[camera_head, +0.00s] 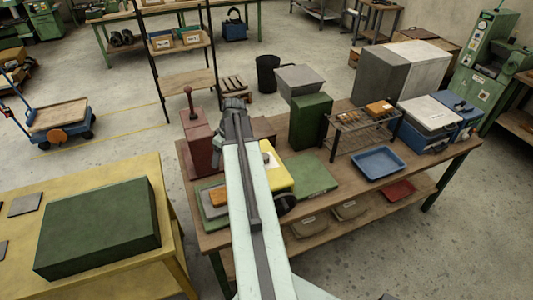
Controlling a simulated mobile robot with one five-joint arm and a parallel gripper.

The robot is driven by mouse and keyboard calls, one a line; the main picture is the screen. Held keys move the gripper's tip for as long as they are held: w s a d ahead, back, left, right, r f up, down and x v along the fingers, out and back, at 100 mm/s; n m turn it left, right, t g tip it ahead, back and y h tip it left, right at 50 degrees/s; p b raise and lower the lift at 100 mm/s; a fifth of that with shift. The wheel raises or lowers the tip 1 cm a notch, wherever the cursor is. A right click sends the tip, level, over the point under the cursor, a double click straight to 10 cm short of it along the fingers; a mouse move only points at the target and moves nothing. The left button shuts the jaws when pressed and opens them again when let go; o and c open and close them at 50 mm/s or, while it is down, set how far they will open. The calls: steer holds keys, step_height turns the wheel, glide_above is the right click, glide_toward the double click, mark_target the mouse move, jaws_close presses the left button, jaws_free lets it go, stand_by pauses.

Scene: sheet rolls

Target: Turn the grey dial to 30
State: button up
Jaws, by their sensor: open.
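I cannot make out a grey dial for certain; my arm covers part of the workbench where it could be. A yellow device (276,172) sits on the wooden workbench (330,190), just right of my arm, with a small pale round part on it and a dark round part (285,204) at its front. My gripper (234,104) is at the far end of my pale arm, over the back of the bench, beyond the yellow device. It is dark, small and open, with nothing seen in it.
A red machine with an upright lever (200,140) stands left of my arm. A green box (311,121), a wire rack (360,128) and a blue tray (379,163) are to the right. A yellow table with a green block (98,228) is at left. Floor is clear at lower right.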

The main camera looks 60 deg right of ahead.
steer(key=t, duration=0.2)
glide_toward(265, 156)
steer(key=shift+h, duration=0.3)
steer(key=b+x, duration=0.3)
steer(key=x, duration=0.1)
steer(key=b+x, duration=0.4)
steer(key=shift+a+f, duration=0.2)
steer(key=shift+a, duration=0.05)
steer(key=shift+w+f, duration=0.2)
steer(key=shift+f, duration=0.1)
steer(key=shift+r, duration=0.15)
